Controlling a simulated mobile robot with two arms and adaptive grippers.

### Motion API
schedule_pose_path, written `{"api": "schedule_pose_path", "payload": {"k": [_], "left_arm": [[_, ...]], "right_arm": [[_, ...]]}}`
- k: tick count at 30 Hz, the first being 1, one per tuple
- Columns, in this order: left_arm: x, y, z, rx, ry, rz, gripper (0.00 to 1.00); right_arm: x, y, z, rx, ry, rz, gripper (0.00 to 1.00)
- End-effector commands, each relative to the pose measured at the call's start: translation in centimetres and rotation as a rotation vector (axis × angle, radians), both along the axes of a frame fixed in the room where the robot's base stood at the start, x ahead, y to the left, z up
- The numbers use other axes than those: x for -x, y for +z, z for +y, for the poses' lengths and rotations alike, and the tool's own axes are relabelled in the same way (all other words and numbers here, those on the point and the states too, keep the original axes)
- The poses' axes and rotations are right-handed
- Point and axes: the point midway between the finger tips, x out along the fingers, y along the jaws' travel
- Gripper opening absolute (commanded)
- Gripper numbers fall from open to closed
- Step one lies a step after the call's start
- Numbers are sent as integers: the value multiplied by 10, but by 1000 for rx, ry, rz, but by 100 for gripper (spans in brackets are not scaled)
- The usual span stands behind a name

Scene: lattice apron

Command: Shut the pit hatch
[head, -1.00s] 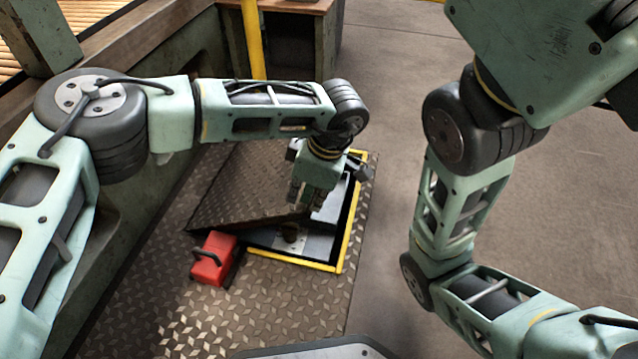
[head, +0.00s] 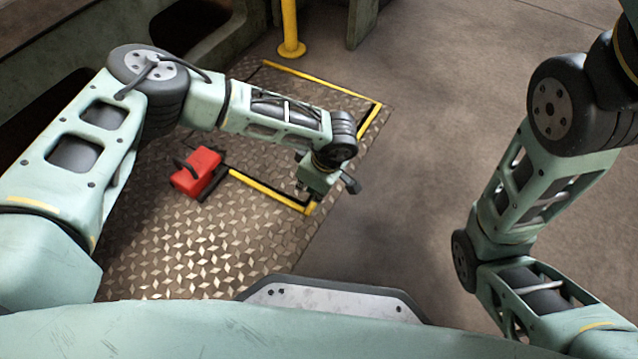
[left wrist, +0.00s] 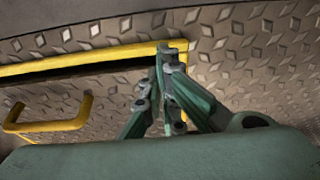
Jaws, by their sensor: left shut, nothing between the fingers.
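The pit hatch (head: 265,163) is a patterned metal plate lying down inside a yellow-edged frame (head: 268,192), partly hidden by my left arm. The pit's inside does not show. In the left wrist view a yellow handle (left wrist: 48,122) stands on the hatch, and a dark strip runs between the plate and the yellow frame edge (left wrist: 85,58). I cannot tell whether the plate is fully flush. My left gripper (head: 302,190) is shut and empty, pointing down at the frame's near right corner; its fingertips (left wrist: 172,50) show beside that edge. My right gripper is out of view.
A red box (head: 197,172) with a dark handle sits on the patterned floor, left of the frame. A yellow post (head: 290,28) stands behind the frame. Plain floor (head: 430,130) to the right is clear between my arms.

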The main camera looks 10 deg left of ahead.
Motion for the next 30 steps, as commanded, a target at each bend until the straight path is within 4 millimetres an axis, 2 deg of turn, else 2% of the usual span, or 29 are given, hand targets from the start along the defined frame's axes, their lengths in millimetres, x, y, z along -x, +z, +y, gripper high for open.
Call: {"api": "schedule_pose_path", "payload": {"k": [12,16,20,30], "left_arm": [[0,-1,1,-1,0,0,0],[0,6,-1,0,-1,0,0],[2,26,-6,1,-2,-2,0],[9,93,-22,1,-1,-2,0]], "right_arm": [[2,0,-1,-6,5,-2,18],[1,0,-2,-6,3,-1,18],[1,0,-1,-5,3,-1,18],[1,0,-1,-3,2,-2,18]]}}
